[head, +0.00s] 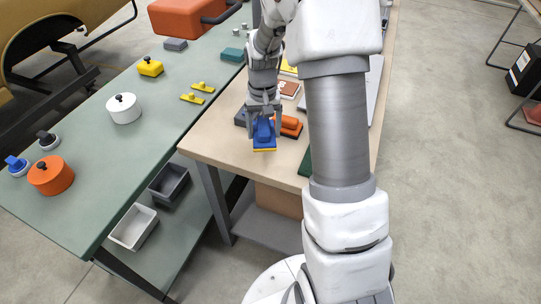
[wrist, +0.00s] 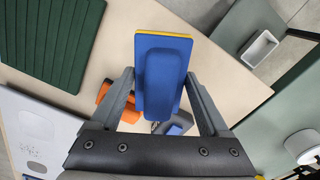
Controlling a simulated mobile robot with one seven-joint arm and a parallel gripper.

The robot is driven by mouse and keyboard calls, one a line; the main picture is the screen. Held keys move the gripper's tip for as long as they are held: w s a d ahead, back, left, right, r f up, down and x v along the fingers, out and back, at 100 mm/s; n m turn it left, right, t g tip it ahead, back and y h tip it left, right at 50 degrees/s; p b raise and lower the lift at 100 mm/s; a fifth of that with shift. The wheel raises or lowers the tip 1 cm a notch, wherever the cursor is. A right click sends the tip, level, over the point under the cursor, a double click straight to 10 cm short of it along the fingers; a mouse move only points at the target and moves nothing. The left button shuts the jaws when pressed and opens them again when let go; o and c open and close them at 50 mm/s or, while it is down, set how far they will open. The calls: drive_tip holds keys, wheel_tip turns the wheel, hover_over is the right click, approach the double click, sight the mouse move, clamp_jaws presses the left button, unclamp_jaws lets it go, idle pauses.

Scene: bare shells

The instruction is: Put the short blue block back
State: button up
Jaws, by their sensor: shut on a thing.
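A blue block (head: 264,139) with a raised blue grip and a yellow underside is held in my gripper (head: 264,116) at the near part of the wooden table. In the wrist view the blue block (wrist: 165,48) sits between the two fingers of my gripper (wrist: 162,85), its yellow edge showing along the top and right. The fingers are shut on its raised grip. The block looks raised above the table, but the height is hard to judge. It partly hides the things below it.
An orange block (head: 291,126) and a dark grey block (head: 240,117) lie close on either side. The wooden table (head: 215,134) also bears a green ribbed mat (wrist: 48,40) and a pale panel (wrist: 40,125). The green bench (head: 95,170) at left holds pots and small blocks.

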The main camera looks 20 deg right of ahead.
drive_tip(key=w+d+r+m+b, duration=0.1)
drive_tip(key=d+r+m, duration=0.15)
drive_tip(key=d, duration=0.35)
drive_tip(key=w+d+r+m, duration=0.1)
drive_tip(key=d+m, duration=0.2)
drive_tip(key=d, duration=0.3)
drive_tip(key=b, duration=0.1)
hover_over(270, 157)
wheel_tip(270, 157, down, 7)
drive_tip(key=shift+r, duration=0.15)
drive_tip(key=shift+f+b, duration=0.35)
drive_tip(key=shift+f, duration=1.65)
drive_tip(key=shift+f, duration=0.15)
drive_tip(key=o, duration=1.5)
drive_tip(key=shift+c, duration=0.2)
